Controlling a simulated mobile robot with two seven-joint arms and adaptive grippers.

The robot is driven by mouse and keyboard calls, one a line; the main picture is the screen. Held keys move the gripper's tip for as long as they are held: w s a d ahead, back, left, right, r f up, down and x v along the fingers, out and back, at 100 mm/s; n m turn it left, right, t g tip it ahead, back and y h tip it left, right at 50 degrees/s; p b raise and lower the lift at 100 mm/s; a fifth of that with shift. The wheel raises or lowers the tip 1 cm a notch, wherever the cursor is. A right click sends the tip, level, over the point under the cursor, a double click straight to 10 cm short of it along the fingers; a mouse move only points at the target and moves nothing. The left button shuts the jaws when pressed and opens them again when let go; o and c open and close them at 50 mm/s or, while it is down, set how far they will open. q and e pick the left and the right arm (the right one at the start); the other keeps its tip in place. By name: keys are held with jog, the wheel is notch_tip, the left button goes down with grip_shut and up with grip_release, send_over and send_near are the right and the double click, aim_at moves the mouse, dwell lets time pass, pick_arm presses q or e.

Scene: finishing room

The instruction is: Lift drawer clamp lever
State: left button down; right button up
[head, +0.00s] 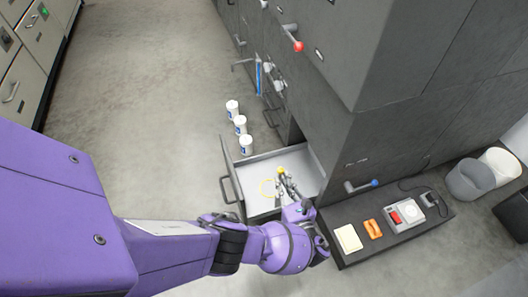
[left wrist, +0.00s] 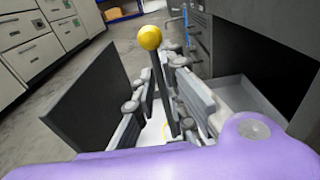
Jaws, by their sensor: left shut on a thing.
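The clamp lever is a thin dark rod with a yellow ball knob (head: 281,171), at the open drawer (head: 254,168) of the dark cabinet. In the left wrist view the yellow knob (left wrist: 150,38) stands beyond my fingers and the lever's rod (left wrist: 159,75) runs down between them. My left gripper (head: 288,184) is shut on the lever, just below the knob. The fingers also show in the left wrist view (left wrist: 163,95). The lever's lower end is hidden by my gripper. A yellow ring (head: 267,187) shows inside the drawer. My right gripper is out of view.
Dark cabinets (head: 375,105) rise behind the drawer, with a red-knobbed lever (head: 298,46) and a blue-knobbed lever (head: 375,183). White tubs (head: 246,146) stand left of the drawer. A low dark surface at right holds an orange block (head: 373,229) and a grey device (head: 403,217). The floor at left is clear.

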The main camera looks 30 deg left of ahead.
pick_arm(q)
jog(key=shift+a+r, duration=0.1)
jog(key=c, duration=1.8)
grip_release()
jog(key=shift+s, duration=0.1)
jog(key=shift+s+d, duration=0.25)
jog(key=shift+d, duration=0.3)
jog(key=v, duration=1.1)
jog(key=shift+a+r, duration=0.1)
